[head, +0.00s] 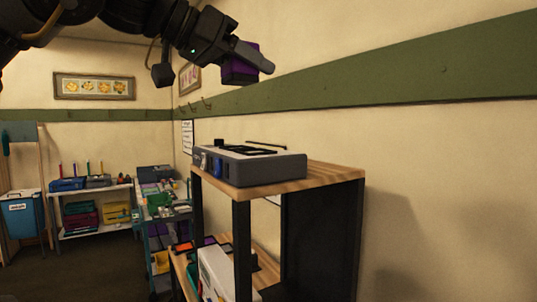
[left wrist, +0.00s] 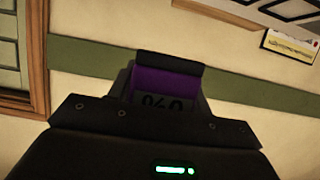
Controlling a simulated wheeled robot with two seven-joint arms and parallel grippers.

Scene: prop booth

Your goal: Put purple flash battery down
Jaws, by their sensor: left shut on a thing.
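The purple flash battery (head: 238,70) is a small purple block with dark parts, held in the air by my left gripper (head: 256,62). In the left wrist view the purple battery (left wrist: 165,86) shows between the fingers, with dark markings partly hidden by the gripper body. The left gripper is shut on it, high up near the green wall band and above the wooden-topped shelf unit (head: 325,175). The battery touches nothing below it. My right gripper is in neither view.
A grey device with a black slotted top (head: 250,165) stands on the shelf unit's top. Lower down is a white box (head: 214,274). A cart (head: 158,215) and a white shelf (head: 95,230) with colored boxes stand further back. A blue bin (head: 20,215) is far left.

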